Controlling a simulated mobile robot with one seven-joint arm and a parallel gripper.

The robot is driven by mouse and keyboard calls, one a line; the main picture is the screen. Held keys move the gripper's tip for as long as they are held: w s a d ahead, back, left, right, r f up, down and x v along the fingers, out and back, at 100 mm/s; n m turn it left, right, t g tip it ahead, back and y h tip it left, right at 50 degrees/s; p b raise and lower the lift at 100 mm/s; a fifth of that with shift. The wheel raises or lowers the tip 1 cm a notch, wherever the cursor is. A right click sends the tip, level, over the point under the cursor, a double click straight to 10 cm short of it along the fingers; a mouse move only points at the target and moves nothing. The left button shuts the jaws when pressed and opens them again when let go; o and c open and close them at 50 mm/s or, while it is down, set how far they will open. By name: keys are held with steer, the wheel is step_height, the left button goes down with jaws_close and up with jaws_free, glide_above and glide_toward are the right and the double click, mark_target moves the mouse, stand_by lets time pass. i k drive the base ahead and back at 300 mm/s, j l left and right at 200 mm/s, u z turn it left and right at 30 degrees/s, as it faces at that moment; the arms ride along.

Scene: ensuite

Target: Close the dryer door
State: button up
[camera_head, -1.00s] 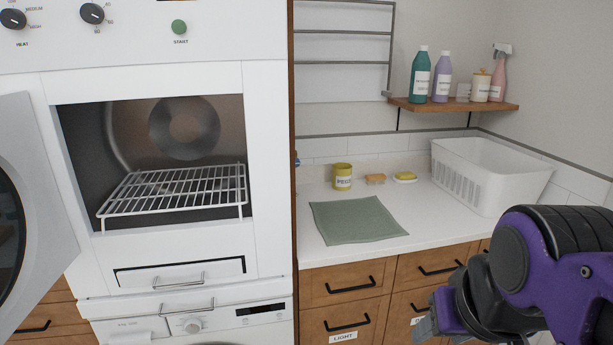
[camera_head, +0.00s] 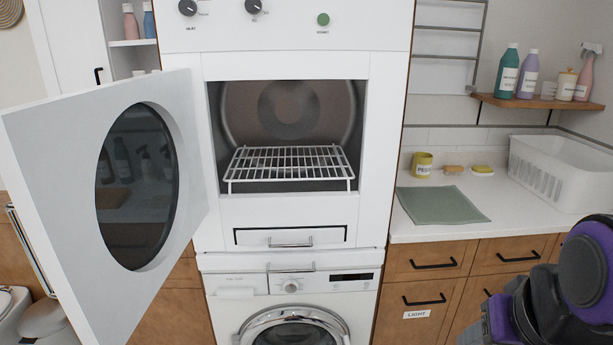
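The dryer (camera_head: 384,190) is white, stacked on a washing machine, with a dark cavity and a wire rack (camera_head: 290,164) inside. Its door (camera_head: 60,170) is white with an oval dark window (camera_head: 138,186). The door stands wide open, hinged at the left of the opening and swung out toward me. My gripper (camera_head: 478,332) is at the bottom right corner, far from the door, in front of the wooden drawers. Only part of it shows, and its fingertips are cut off or hidden, so I cannot tell its opening.
The washing machine (camera_head: 232,312) stands below the dryer. At right, a counter (camera_head: 430,231) holds a green cloth (camera_head: 443,205), a yellow cup (camera_head: 422,164) and a white basket (camera_head: 560,172). A toilet (camera_head: 12,305) is at the lower left. The space before the dryer opening looks clear.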

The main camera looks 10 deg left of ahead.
mark_target(105, 184)
steer(key=k+j, duration=0.15)
steer(key=j, duration=0.25)
steer(key=k+j, duration=0.2)
steer(key=j, duration=0.15)
steer(key=k+j, duration=0.15)
steer(key=j, duration=0.25)
steer(key=k+j, duration=0.15)
steer(key=j, duration=1.65)
steer(key=i+j+u, duration=0.15)
steer(key=j, duration=0.2)
steer(key=i+j+u, duration=0.15)
steer(key=j, duration=0.2)
steer(key=k+l+z, duration=0.1)
steer(key=l, duration=0.25)
steer(key=k+l+z, duration=0.15)
steer(key=l, duration=0.2)
